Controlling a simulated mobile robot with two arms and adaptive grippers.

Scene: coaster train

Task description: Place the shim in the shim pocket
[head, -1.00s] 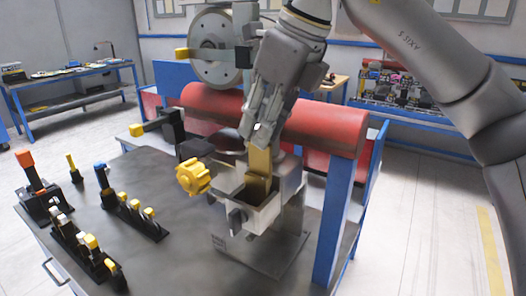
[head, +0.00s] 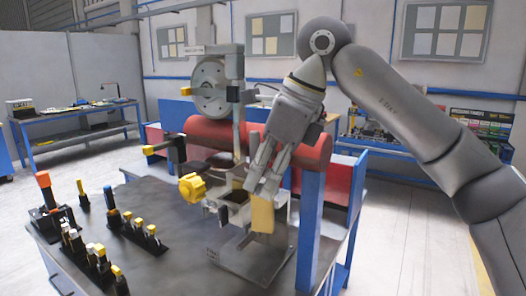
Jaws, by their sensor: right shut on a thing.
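The shim is a flat tan-yellow plate (head: 263,216). My right gripper (head: 261,184) reaches down from the upper right and is shut on the shim's upper end. The shim hangs below the fingers, nearly upright, in front of the right part of a grey metal fixture (head: 222,226). The fixture has a dark open-topped box (head: 235,197), which may be the shim pocket, just left of the fingers. The shim is outside this opening; whether it touches the fixture I cannot tell. The fingers and shim hide part of the fixture. My left gripper is not in view.
A yellow knob (head: 191,188) sits left of the fixture. A red cylinder (head: 206,135) lies behind it, and a blue post (head: 311,225) stands close right. Several handled tools stand in black holders (head: 150,240) on the dark table (head: 180,265).

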